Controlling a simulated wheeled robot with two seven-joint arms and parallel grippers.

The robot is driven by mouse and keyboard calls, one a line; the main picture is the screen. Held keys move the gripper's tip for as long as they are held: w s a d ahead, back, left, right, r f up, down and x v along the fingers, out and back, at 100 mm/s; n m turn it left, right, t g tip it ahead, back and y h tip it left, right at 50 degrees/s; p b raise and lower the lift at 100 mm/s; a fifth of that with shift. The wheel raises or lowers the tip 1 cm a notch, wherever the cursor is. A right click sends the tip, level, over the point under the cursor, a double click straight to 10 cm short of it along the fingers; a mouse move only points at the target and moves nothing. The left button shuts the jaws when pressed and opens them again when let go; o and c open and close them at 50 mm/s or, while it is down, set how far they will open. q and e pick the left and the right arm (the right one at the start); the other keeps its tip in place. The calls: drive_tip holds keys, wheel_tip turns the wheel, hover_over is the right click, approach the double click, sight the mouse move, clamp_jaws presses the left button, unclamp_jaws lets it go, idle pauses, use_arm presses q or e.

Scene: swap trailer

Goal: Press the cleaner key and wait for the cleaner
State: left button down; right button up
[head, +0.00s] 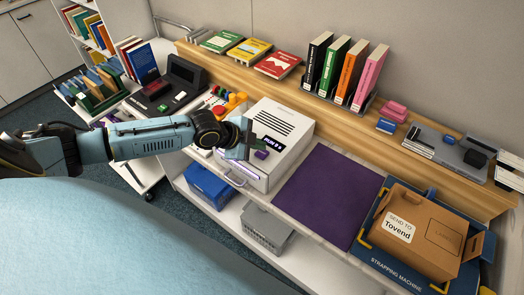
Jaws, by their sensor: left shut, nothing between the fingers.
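My left gripper (245,146) is shut and empty. It comes in from the left and is over the front left part of a white box-shaped machine (291,165). The machine has dark slots on top, a small dark display with light lettering (273,144) and a small purple key (261,155). The gripper tip is beside the key; I cannot tell whether it touches it. The gripper covers part of the machine's left side. No key is readably marked as the cleaner key. My right gripper is not in view.
A purple mat (328,190) lies clear right of the machine. A cardboard box (427,232) labelled "Tovend" sits on the blue strapping machine (377,263). Upright books (345,72) stand on the wooden ledge. A blue bin (208,186) and a grey crate (265,228) are on the lower shelf.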

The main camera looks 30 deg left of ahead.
sight(258, 154)
use_arm(q)
drive_tip(key=shift+r, duration=0.15)
wheel_tip(258, 154, up, 5)
drive_tip(key=p, duration=0.4)
drive_tip(key=shift+p, duration=0.4)
